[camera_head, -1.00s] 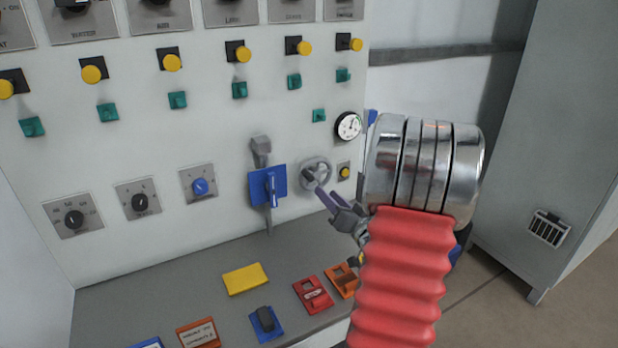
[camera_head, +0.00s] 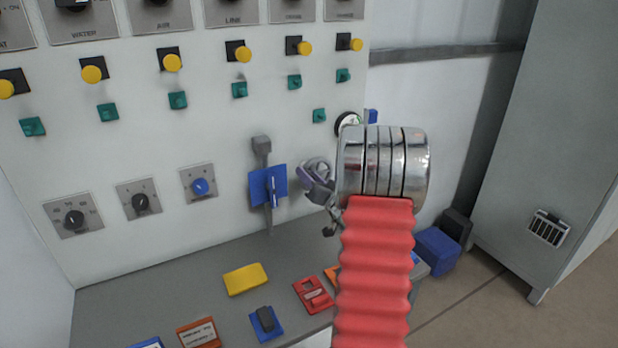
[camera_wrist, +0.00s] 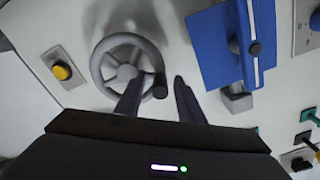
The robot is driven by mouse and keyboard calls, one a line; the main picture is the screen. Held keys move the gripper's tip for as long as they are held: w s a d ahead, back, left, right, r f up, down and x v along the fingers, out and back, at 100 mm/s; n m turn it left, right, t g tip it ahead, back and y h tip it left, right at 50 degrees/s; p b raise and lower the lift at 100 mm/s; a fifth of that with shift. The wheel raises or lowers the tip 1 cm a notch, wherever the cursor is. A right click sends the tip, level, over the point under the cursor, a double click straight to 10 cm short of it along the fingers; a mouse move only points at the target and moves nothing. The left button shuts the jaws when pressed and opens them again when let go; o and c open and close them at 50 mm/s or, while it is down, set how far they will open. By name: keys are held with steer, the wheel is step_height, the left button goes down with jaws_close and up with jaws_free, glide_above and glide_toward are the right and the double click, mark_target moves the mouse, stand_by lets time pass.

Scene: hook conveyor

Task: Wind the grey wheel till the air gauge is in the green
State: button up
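The grey wheel (camera_head: 318,168) is mounted on the white panel, partly hidden behind my gripper in the head view. In the wrist view the wheel (camera_wrist: 125,68) shows its rim, hub and a dark-ended handle knob (camera_wrist: 160,88) at its lower right. My gripper (camera_wrist: 157,84) is open, with one finger on each side of the knob and a gap visible. The gripper also shows in the head view (camera_head: 312,177). The air gauge (camera_head: 346,120), round and white-faced with a black rim, is partly covered by my arm; its reading cannot be made out.
A blue lever unit (camera_head: 258,186) stands left of the wheel; it is close beside it in the wrist view. A yellow button (camera_wrist: 62,71) sits on the wheel's other side. Below is a grey ledge (camera_head: 200,290) with coloured switches. A grey cabinet (camera_head: 545,130) stands at right.

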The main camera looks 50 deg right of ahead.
steer(key=shift+c, duration=0.4)
jaws_close()
steer(key=shift+f, duration=0.1)
